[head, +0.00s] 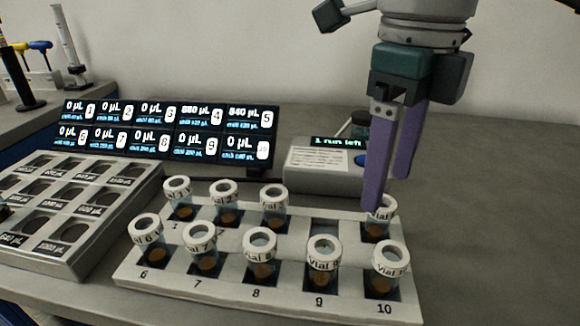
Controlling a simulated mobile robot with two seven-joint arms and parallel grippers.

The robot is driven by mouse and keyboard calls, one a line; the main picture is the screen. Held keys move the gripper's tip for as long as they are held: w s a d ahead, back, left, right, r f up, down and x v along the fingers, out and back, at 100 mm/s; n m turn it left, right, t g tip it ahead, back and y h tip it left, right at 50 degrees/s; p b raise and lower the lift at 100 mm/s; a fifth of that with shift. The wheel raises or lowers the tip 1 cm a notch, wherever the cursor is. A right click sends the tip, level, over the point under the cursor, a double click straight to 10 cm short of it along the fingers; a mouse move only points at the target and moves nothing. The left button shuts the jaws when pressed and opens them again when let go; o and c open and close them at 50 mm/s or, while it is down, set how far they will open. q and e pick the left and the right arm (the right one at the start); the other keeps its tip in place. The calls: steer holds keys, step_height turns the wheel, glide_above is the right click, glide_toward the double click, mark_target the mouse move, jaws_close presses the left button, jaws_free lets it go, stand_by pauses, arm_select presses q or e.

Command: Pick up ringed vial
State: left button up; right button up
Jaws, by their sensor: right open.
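Several vials with white ring-shaped caps and brown contents stand in a pale numbered rack. Vial 8 (261,262), vial 9 (323,262) and vial 10 (386,278) are among those in the front row. A back-right vial (377,228) is partly hidden by a gripper finger. The back-row slot left of it looks empty. All the caps look alike, so I cannot tell which vial is the ringed one. My right gripper (388,194) points down with purple fingers apart, over the back-right vial. The near fingertip overlaps its cap; contact is unclear. My left gripper is not in view.
A grey well tray (92,252) stands left of the rack (210,294). Behind are a dark display panel (165,134) with microlitre readings and a grey device (312,178) showing "1 run left". The bench at right is clear.

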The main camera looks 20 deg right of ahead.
mark_target(384, 203)
step_height(384, 203, down, 5)
steer(key=shift+s+d+f, duration=0.1)
jaws_close()
stand_by(0.7)
